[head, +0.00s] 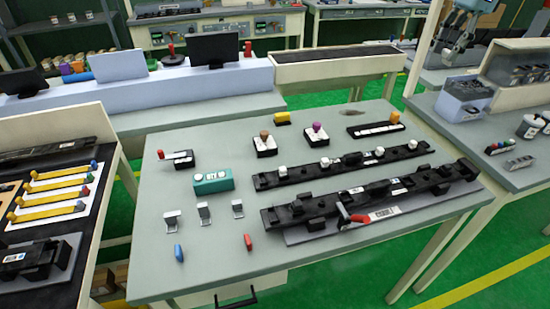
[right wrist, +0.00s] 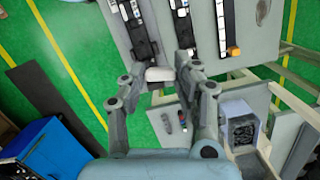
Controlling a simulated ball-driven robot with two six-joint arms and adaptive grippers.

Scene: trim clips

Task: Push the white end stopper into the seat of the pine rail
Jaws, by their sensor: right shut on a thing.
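My right gripper (head: 458,48) hangs at the upper right of the head view, high beside the main table. In the right wrist view its fingers (right wrist: 162,73) are shut on a small white block (right wrist: 159,74), which looks like the white end stopper. Two long black rails lie on the table: one with white pieces on it (head: 343,163) and a larger one with black clips (head: 370,198). A shorter dark strip with an orange end piece (head: 395,118) lies behind. No rail looks pine-coloured, so I cannot tell which is the pine rail. My left gripper is not in view.
The grey table (head: 215,270) also carries a teal block (head: 213,181), several small metal brackets (head: 204,212) and small coloured pieces. A side table with a grey bin (head: 461,102) stands at the right.

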